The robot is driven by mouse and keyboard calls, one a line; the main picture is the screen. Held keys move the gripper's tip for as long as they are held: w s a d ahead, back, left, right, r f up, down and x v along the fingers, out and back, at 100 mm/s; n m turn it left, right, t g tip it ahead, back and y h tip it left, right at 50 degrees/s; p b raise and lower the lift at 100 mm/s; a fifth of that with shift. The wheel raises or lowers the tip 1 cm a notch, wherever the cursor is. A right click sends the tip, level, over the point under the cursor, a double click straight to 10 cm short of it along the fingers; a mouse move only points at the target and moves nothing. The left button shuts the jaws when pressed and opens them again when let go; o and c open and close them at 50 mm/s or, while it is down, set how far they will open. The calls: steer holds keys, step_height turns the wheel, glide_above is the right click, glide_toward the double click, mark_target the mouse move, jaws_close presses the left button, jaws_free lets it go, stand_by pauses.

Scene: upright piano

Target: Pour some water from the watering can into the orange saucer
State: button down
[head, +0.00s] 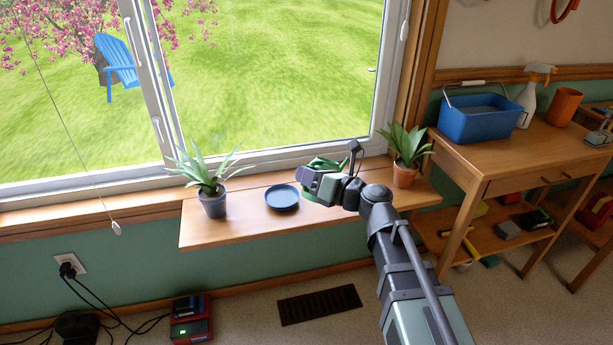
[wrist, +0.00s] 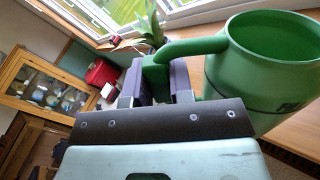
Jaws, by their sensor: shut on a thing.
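My gripper (head: 318,184) is over the wooden window shelf, shut on the handle of the green watering can (wrist: 275,62). In the wrist view the handle sits between the two fingers of my gripper (wrist: 157,80), with the can's open body to the right. In the head view the watering can (head: 325,163) is mostly hidden behind my gripper. Its spout and any water inside do not show, and I cannot tell whether it touches the shelf. A blue saucer (head: 283,197) lies on the shelf just left of my gripper. I see no orange saucer.
A plant in a dark pot (head: 213,203) stands left of the blue saucer. A plant in a terracotta pot (head: 405,174) stands right of my gripper. The window (head: 270,80) is behind the shelf (head: 240,232). A side table (head: 510,150) holds a blue basin (head: 482,125) and an orange pot (head: 565,105).

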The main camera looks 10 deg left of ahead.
mark_target(313, 163)
steer(key=shift+w+d+r+m+p, duration=0.15)
steer(key=shift+r+m+p, duration=0.1)
steer(key=shift+r+p, duration=0.35)
steer(key=shift+w+a+r+m+p, duration=0.15)
steer(key=shift+r+m+p, duration=0.15)
steer(key=shift+r, duration=0.35)
steer(key=shift+w+d+r+m+p, duration=0.2)
steer(key=shift+w+r+m+p, duration=0.15)
steer(key=shift+r+p, duration=0.25)
steer(key=shift+w+d+r+m+p, duration=0.2)
steer(key=shift+w+r+m+p, duration=0.1)
steer(key=shift+r+p, duration=0.25)
steer(key=shift+f, duration=0.15)
steer(key=shift+w+d+r+m+p, duration=0.15)
steer(key=shift+r+m+p, duration=0.15)
steer(key=shift+r+p, duration=0.2)
steer(key=shift+w+r, duration=0.1)
steer(key=shift+w+d+r+m+p, duration=0.2)
steer(key=shift+w+r+m+p, duration=0.2)
steer(key=shift+r+m+p, duration=0.25)
stand_by(0.4)
